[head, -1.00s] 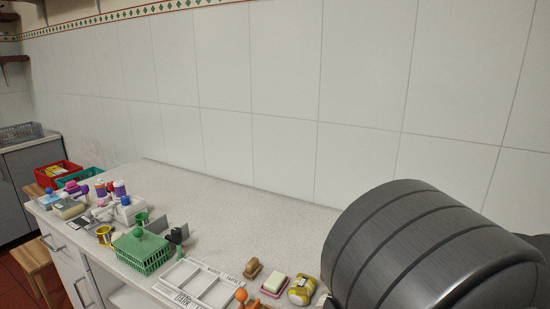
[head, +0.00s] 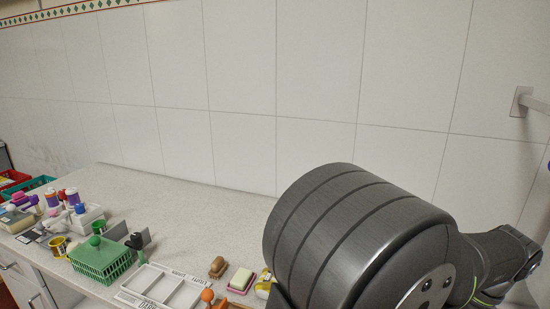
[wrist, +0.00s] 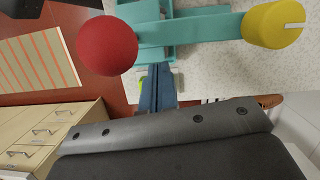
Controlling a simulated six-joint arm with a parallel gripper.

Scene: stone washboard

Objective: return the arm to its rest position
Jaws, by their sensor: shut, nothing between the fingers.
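My arm's dark grey, ribbed link (head: 350,235) fills the lower right of the head view, in front of the tiled wall and above the counter. It hides part of the counter's right side. The gripper does not show there. In the wrist view, my gripper (wrist: 157,98) appears as narrow blue fingers side by side at the middle, shut and with nothing held. A teal bar (wrist: 190,28) with a red ball (wrist: 107,44) and a yellow cylinder (wrist: 272,25) crosses the top. I cannot tell what these belong to. A dark, bolted part covers the bottom.
The speckled counter (head: 190,198) is bare along the wall. Its front holds a green basket (head: 100,262), a white divided tray (head: 165,288), a brown brush (head: 217,267), a soap dish (head: 241,280) and several bottles. A wall fixture (head: 522,101) sticks out at right.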

